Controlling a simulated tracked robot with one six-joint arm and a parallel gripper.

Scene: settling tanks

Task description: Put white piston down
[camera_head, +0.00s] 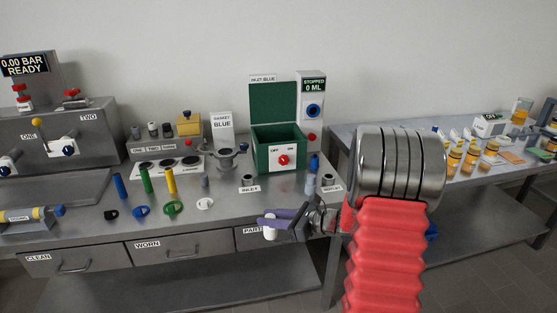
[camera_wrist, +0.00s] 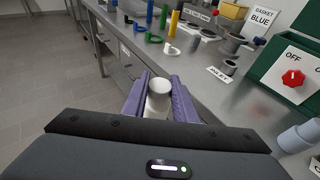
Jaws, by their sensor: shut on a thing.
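The white piston (camera_wrist: 158,104) is a short white cylinder held upright between the purple fingers of my gripper (camera_wrist: 161,82), which is shut on it. In the head view my gripper (camera_head: 272,219) reaches from the right along the bench's front edge, and the piston (camera_head: 270,233) shows below the fingers, in front of the drawer marked PARTS. In the wrist view the floor and the bench's front edge lie beyond it. The piston's lower part is partly hidden by the gripper body.
The steel bench (camera_head: 225,210) holds a white ring (camera_head: 205,204), green ring (camera_head: 173,208), blue ring (camera_head: 141,211), coloured rods and the INLET fitting (camera_head: 249,182). A green box (camera_head: 262,134) with a red knob stands behind.

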